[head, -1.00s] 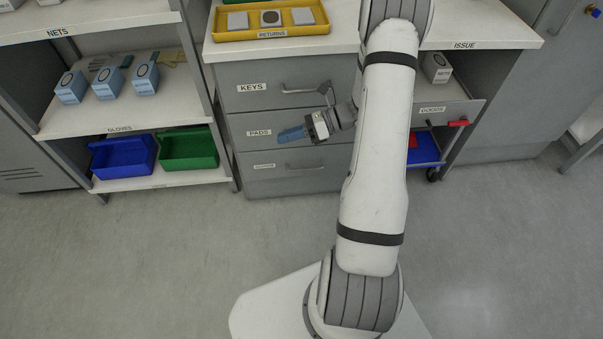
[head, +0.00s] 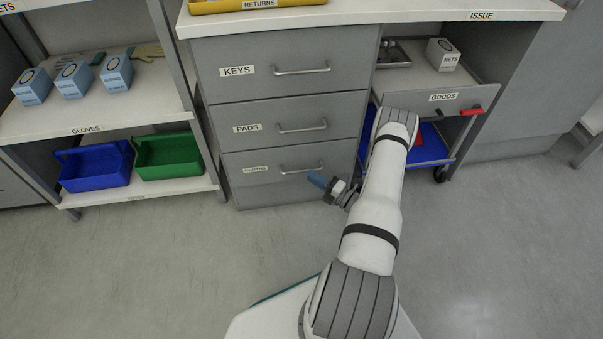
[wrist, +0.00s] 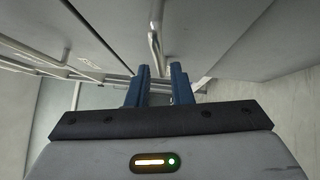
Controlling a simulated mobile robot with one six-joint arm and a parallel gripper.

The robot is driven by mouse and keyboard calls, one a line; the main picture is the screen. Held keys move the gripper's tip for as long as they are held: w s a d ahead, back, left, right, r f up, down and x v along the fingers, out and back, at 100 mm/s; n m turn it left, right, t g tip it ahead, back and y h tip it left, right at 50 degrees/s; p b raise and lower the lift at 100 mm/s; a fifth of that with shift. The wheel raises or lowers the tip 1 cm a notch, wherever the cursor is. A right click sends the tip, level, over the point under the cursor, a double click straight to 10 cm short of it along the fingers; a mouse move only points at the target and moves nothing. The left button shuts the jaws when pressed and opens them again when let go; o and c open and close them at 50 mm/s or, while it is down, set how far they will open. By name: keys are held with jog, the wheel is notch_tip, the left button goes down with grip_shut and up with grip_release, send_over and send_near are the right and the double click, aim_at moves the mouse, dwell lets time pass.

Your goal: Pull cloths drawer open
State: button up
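The cloths drawer (head: 240,186) is the bottom of three grey drawers in the head view and sits shut, flush with the front. Its bar handle (head: 300,169) runs level across the drawer front. My gripper (head: 317,180) is low in front of this drawer, with its blue fingers close to the handle's right end. In the wrist view the two blue fingers (wrist: 159,70) stand apart with a gap. A handle bar (wrist: 154,42) lies ahead of them, its near end in line with the gap. I cannot tell whether they touch it.
The keys drawer (head: 222,88) and pads drawer (head: 222,137) above are shut. A shelf with blue (head: 95,183) and green (head: 175,172) bins stands left. Floor in front is clear.

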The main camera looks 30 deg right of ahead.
aim_at(303, 171)
jog(key=b+x, duration=0.1)
jog(key=x, duration=0.4)
grip_shut()
dwell(0.4)
